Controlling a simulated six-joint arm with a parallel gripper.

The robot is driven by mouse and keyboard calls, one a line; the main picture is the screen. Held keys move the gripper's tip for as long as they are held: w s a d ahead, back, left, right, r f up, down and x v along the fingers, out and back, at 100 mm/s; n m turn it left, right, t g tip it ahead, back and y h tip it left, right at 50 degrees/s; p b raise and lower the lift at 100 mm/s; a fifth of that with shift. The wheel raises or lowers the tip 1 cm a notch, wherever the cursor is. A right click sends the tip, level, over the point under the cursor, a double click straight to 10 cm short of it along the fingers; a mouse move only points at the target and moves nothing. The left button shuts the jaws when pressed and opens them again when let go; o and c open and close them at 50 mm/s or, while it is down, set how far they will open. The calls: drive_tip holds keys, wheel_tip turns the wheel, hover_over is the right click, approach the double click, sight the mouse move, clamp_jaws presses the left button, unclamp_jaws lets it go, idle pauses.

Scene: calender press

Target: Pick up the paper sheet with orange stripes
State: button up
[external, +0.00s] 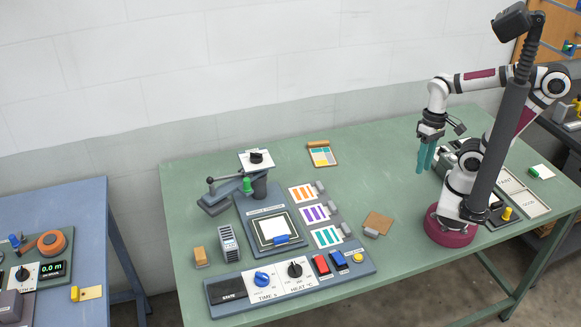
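The paper sheet with orange stripes (302,194) lies flat on the green table, the farthest of three striped sheets in a row right of the press. A grey block sits at its right end. My gripper (424,168) hangs with its teal fingers pointing down, well to the right of the sheet and above the table. A narrow gap shows between the fingers, and nothing is visible in it.
Sheets with purple stripes (314,213) and teal stripes (327,237) lie nearer the front. The press (266,226) with its lever stands left of them. A control panel (290,281) runs along the front. The table (375,165) is clear between the sheets and my gripper.

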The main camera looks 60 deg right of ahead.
drive_tip(key=o, duration=0.4)
drive_tip(key=w+a+f+t+y, duration=0.2)
drive_tip(key=w+a+f+t, duration=0.15)
drive_tip(key=w+a, duration=0.7)
drive_tip(key=m+t+h, duration=0.1)
drive_tip(key=t+h, duration=0.6)
drive_tip(key=h, duration=0.4)
approach(319, 183)
drive_tip(key=x, duration=0.8)
drive_tip(key=shift+w+d+f, duration=0.1)
drive_tip(key=shift+w+f, duration=0.05)
drive_tip(key=shift+w, duration=0.1)
drive_tip(key=shift+c, duration=0.2)
